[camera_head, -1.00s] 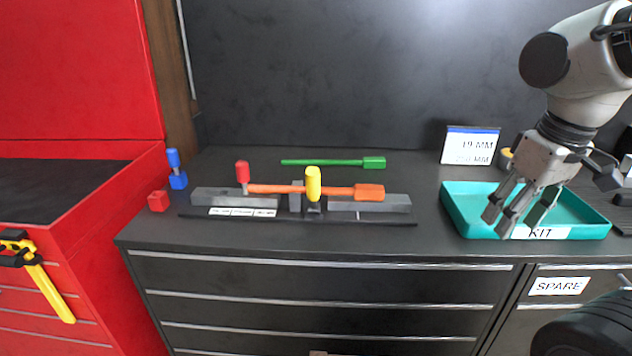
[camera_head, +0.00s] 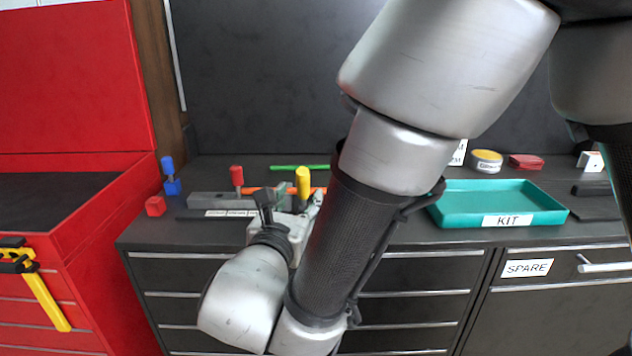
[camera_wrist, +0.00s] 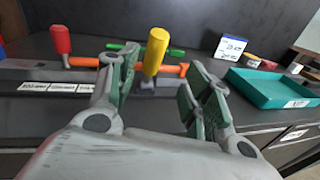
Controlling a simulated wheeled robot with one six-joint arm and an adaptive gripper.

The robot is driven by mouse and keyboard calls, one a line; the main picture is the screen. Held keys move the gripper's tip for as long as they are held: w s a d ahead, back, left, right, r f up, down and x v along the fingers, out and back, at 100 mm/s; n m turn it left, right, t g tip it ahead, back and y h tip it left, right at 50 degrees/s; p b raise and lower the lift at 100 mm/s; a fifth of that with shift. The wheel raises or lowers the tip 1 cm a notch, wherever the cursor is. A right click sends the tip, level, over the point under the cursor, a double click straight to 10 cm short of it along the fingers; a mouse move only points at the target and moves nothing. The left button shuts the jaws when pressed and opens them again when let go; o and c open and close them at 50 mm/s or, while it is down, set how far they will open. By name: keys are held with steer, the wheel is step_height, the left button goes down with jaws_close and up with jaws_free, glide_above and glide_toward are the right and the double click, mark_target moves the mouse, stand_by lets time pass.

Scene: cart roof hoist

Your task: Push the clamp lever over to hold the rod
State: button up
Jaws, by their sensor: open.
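The yellow clamp lever (camera_head: 303,181) stands nearly upright on the dark fixture in the head view. It also shows in the wrist view (camera_wrist: 155,52), seen between my two fingers and beyond them. My gripper (camera_wrist: 160,75) is open and empty, its green-padded fingers apart. I cannot tell whether it touches the lever. The orange rod (camera_wrist: 172,69) lies along the fixture behind the lever. A red-handled lever (camera_head: 237,177) stands upright at the fixture's left part. My arm hides the fixture's right part in the head view.
A green rod (camera_head: 290,168) lies behind the fixture. A blue-handled piece (camera_head: 171,180) and a red block (camera_head: 155,206) stand at the left end. The teal KIT tray (camera_head: 540,219) is at the right, with a yellow-topped tin (camera_head: 487,161) behind it.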

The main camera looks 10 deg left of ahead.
mark_target(301, 182)
steer(key=shift+n+t+y, duration=0.3)
steer(key=w, duration=0.5)
steer(key=w+a+r, duration=0.1)
steer(key=w, duration=0.1)
steer(key=shift+w, duration=0.35)
steer(key=shift+r, duration=0.1)
jaws_close()
